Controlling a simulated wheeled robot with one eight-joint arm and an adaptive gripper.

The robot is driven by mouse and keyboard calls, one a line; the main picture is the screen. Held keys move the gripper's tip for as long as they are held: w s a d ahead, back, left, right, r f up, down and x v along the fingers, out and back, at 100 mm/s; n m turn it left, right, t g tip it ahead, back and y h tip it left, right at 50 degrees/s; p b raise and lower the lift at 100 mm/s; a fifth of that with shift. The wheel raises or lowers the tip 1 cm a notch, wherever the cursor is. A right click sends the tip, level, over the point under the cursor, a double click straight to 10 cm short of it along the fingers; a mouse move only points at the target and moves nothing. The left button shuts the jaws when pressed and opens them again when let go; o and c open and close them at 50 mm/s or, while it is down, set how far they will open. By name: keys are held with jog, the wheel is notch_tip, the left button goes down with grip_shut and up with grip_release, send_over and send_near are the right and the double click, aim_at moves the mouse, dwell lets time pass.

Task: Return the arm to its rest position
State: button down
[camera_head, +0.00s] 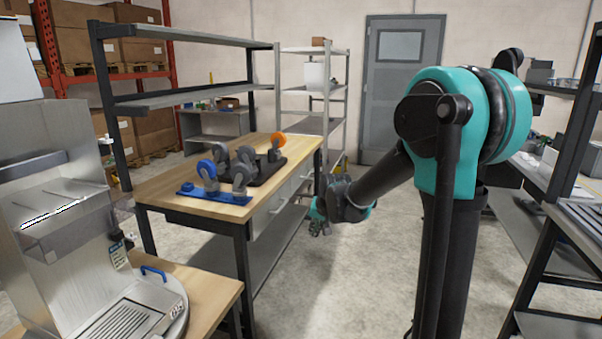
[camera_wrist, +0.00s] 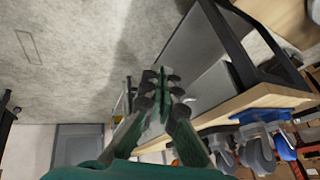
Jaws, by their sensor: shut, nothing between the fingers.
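My arm is teal and black and stands at the right of the head view, with its forearm reaching down and left. My gripper (camera_head: 320,228) hangs low over the open floor, just right of the wooden workbench (camera_head: 268,150). It is small there and partly hidden by my wrist. In the wrist view my gripper (camera_wrist: 162,88) shows its fingertips close together with nothing held. The workbench edge (camera_wrist: 250,98) lies to the right of the fingers and appears apart from them.
Caster wheels on a blue plate (camera_head: 213,194) and a black plate (camera_head: 262,170) stand on the workbench. A steel dispenser (camera_head: 60,190) is at the left. A shelf rack (camera_head: 565,215) stands at the right. Grey floor (camera_head: 350,285) is clear before the door (camera_head: 400,85).

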jog(key=s+d+f, duration=0.2)
jog(key=s+d, duration=0.3)
jog(key=s, duration=0.4)
jog(key=s+d+f+n+g+h, duration=0.1)
jog(key=s+d+f, duration=0.2)
jog(key=s, duration=0.7)
jog(key=s+d+f+h, duration=0.1)
jog(key=s+d+f, duration=0.2)
jog(key=s+d, duration=0.4)
jog(key=s, duration=0.3)
jog(key=shift+g, duration=0.3)
jog(key=shift+d+f, duration=0.1)
